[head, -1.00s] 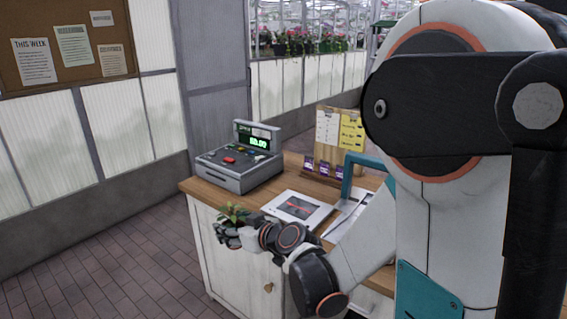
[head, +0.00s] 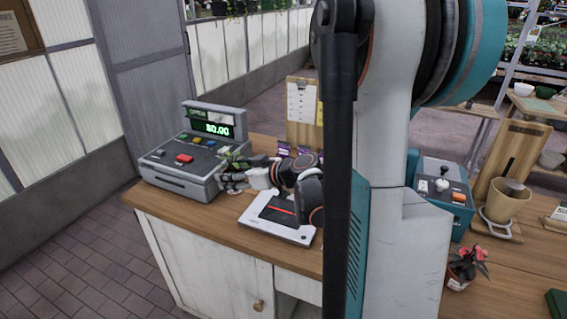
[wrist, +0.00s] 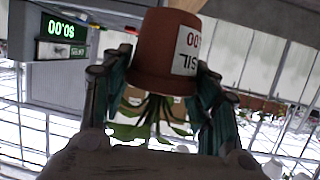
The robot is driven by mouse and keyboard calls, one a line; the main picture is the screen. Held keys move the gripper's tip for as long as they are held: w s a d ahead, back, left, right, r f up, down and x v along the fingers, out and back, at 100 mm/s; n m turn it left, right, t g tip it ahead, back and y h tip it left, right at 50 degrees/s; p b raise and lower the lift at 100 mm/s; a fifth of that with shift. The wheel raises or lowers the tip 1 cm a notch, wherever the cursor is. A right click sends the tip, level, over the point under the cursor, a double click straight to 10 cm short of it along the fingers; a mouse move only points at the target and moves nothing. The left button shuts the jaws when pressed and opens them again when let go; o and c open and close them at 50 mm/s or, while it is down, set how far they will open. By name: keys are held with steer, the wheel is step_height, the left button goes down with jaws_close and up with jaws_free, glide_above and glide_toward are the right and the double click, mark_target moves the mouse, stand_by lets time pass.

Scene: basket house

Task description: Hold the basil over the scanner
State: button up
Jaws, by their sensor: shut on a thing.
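The basil is a small terracotta pot (wrist: 165,50) with green leaves (head: 231,158) and a white label partly reading "SIL". My gripper (head: 234,180) is shut on the pot, with its fingers on both sides in the wrist view. That view shows the pot upside down, but in the head view the leaves point up. The scanner is a white flat unit (head: 247,221) with a dark glass and a red line, lying on the counter. The basil is at the scanner's upper left, close to the register.
A grey cash register (head: 180,165) showing $0.00 stands directly left of the gripper. A clipboard stand (head: 301,105) is behind. A red-flowered potted plant (head: 466,268) and a teal machine (head: 440,197) stand on the right. The wooden counter's (head: 190,222) front left strip is clear.

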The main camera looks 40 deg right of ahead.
steer(key=s+d+r, duration=0.2)
steer(key=s+d, duration=0.6)
steer(key=d, duration=0.5)
steer(key=shift+y, duration=0.3)
steer(key=f+b, duration=0.2)
steer(key=f, duration=0.1)
steer(key=f+b, duration=0.5)
steer(key=f, duration=0.1)
steer(key=shift+a+f+b, duration=0.1)
steer(key=shift+a+b, duration=0.2)
step_height(320, 180, up, 10)
steer(key=p, duration=0.7)
